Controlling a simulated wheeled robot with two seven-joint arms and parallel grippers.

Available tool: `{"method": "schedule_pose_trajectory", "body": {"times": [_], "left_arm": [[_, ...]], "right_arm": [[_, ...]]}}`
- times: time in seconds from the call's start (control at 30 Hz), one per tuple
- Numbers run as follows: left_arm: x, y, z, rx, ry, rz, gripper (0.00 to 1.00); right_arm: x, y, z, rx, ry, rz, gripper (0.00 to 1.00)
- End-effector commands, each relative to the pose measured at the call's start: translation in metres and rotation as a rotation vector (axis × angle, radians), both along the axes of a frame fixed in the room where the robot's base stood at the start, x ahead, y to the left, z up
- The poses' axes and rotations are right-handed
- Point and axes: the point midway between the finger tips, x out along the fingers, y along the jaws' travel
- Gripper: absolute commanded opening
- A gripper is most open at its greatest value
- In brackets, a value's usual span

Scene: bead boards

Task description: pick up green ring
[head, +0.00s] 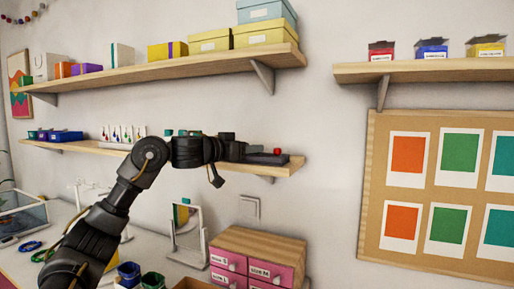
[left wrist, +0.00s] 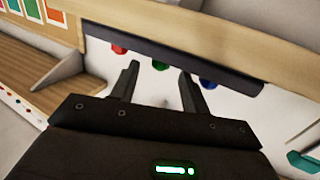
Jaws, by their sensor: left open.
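In the left wrist view a small green piece (left wrist: 160,65), which looks like the green ring, shows at the edge of a long dark holder (left wrist: 215,68). A red piece (left wrist: 119,49) is to its left and a blue piece (left wrist: 207,83) to its right. My left gripper (left wrist: 158,71) is open and empty, its fingertips on either side of the green piece and not closed on it. In the head view my left gripper (head: 232,149) is at the right end of the lower shelf and hides the green piece. A red piece (head: 277,151) shows beside the dark holder (head: 264,159).
The holder rests on the lower wooden shelf (head: 285,168). A longer shelf (head: 170,72) with boxes is above it. A mirror (head: 187,225) and pink drawers (head: 257,265) stand below. Free wall lies to the right, before the pin board (head: 370,190).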

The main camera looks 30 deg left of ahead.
Motion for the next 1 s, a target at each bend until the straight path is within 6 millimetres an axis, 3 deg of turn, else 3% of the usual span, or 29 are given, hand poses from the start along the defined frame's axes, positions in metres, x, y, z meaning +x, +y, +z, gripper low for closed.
{"method": "schedule_pose_trajectory", "body": {"times": [0.13, 0.37, 0.7, 1.0], "left_arm": [[0.0112, -0.0038, -0.0009, 0.000, 0.001, 0.000, 0.46], [0.0121, -0.0039, -0.0019, 0.001, 0.001, 0.001, 0.46], [0.0117, -0.0038, -0.0016, 0.001, 0.000, 0.001, 0.01], [0.0117, -0.0038, -0.0001, 0.000, -0.001, 0.001, 0.00]], "right_arm": [[0.0007, 0.0002, 0.0050, 0.000, -0.001, 0.000, 0.36], [0.0010, 0.0012, 0.0041, 0.001, -0.001, -0.001, 0.36], [0.0012, 0.0032, 0.0041, 0.004, -0.001, -0.002, 0.36], [0.0013, 0.0031, 0.0036, 0.003, -0.001, -0.001, 0.36]]}}
